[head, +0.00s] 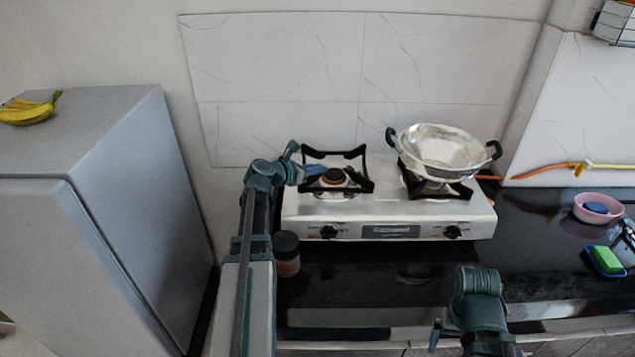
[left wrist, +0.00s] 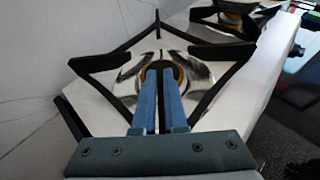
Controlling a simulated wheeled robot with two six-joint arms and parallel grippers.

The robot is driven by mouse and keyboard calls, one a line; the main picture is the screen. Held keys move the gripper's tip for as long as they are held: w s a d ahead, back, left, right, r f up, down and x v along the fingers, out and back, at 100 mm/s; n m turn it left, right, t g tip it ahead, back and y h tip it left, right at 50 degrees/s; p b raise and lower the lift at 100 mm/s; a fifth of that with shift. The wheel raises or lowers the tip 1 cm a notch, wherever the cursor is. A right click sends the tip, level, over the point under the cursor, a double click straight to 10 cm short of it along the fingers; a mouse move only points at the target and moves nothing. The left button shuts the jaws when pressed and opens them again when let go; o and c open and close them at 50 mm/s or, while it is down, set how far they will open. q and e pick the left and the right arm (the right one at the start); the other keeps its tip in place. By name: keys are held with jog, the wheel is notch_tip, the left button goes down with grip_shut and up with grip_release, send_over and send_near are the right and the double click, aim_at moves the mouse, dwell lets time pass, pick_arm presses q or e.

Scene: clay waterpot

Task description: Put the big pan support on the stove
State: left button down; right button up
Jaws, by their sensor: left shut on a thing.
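The big pan support (head: 350,154) is a black frame with several prongs. It sits around the left burner of the silver stove (head: 400,205); I cannot tell whether it rests fully on the stove top. My left gripper (head: 318,171) is over the left burner. In the left wrist view its blue fingers (left wrist: 160,85) are close together with a thin dark part of the pan support (left wrist: 215,50) between them, and the brass burner shows behind the fingertips. My right arm is at the bottom right of the head view; its finger gap does not show clearly.
A silver pan (head: 440,150) with black handles stands on the right burner, over another black support (head: 460,191). A dark-lidded jar (head: 287,255) stands in front of the stove's left end. A grey fridge (head: 120,200) is on the left. A pink bowl (head: 598,208) and green sponge (head: 607,259) are at right.

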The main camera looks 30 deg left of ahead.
aim_at(319, 177)
pick_arm(q)
jog(key=shift+f+b, duration=1.75)
jog(key=shift+f, duration=0.05)
jog(key=shift+f, duration=0.1)
jog(key=c, duration=1)
grip_release()
jog(key=shift+o, duration=0.2)
jog(key=shift+s+r, duration=0.35)
jog(key=p+v, duration=0.4)
jog(key=v, duration=0.6)
jog(key=shift+s, duration=0.1)
jog(key=shift+s+a+r+p, duration=0.2)
jog(key=shift+s+p, duration=0.15)
jog(key=shift+s, duration=0.15)
